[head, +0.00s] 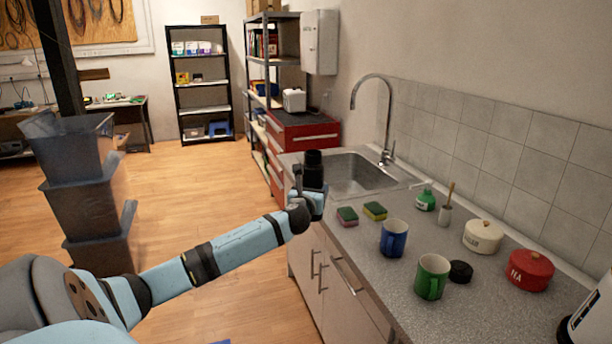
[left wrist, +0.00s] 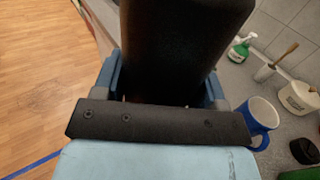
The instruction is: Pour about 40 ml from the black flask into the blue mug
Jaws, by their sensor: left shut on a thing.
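The black flask (head: 313,168) is held upright in my left gripper (head: 311,200), near the counter's left edge by the sink. In the left wrist view the flask (left wrist: 175,45) fills the upper middle, between the blue fingers. The flask's opening cannot be seen into. The blue mug (head: 394,238) stands upright on the counter, to the right of and nearer than the flask, apart from it. It also shows in the left wrist view (left wrist: 259,116), right of the gripper. My right gripper is not in view.
A green mug (head: 432,277) stands near the blue mug, with a black round lid-like piece (head: 461,271) beside it. Two sponges (head: 360,214) lie between the flask and blue mug. A white pot (head: 482,236), red pot (head: 530,270) and green bottle (head: 426,199) stand farther right. The sink (head: 358,175) lies behind.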

